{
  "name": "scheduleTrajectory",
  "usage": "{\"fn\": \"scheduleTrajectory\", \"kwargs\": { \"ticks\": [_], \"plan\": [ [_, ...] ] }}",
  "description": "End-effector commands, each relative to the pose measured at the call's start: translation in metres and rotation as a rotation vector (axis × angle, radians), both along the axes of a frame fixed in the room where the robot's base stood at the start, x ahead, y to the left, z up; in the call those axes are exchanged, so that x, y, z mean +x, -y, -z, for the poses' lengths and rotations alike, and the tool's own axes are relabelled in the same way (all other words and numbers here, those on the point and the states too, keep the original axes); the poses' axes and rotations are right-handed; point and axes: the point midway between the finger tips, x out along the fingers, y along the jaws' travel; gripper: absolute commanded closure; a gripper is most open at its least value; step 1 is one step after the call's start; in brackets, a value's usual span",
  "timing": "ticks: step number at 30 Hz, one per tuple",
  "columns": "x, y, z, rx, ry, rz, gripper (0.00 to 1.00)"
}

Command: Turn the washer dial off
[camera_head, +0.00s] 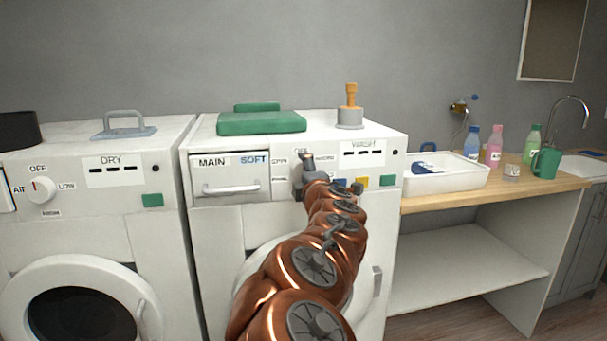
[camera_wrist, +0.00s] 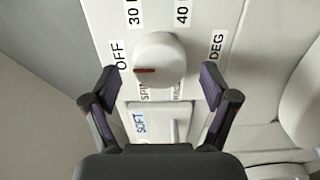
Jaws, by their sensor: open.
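The washer dial (camera_wrist: 160,52) is a round white knob with a red mark on its face. The mark lies low on the face and runs to its left edge, a little below the OFF label (camera_wrist: 118,54) in the wrist view. My gripper (camera_wrist: 159,80) is open and empty, with one finger on each side of the dial's lower part in the picture. Neither finger visibly touches it. In the head view my gripper (camera_head: 307,165) is in front of the white washer (camera_head: 225,240) and hides the dial.
A dryer (camera_head: 90,225) with its own dial (camera_head: 42,190) stands left of the washer. The MAIN/SOFT drawer (camera_head: 230,188) is beside the washer dial, and coloured buttons (camera_head: 361,182) are to its right. A counter (camera_head: 450,198) with a tray and bottles stands further right.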

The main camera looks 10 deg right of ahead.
Motion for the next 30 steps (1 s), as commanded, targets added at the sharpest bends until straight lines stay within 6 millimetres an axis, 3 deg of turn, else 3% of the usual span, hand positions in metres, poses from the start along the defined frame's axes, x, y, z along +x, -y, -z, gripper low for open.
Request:
{"fn": "scheduleTrajectory", "kwargs": {
  "ticks": [18,30],
  "plan": [
    [-0.082,0.0,-0.002,0.001,0.003,0.002,0.15],
    [-0.103,0.0,-0.001,0.0,0.001,0.001,0.15]
  ]
}}
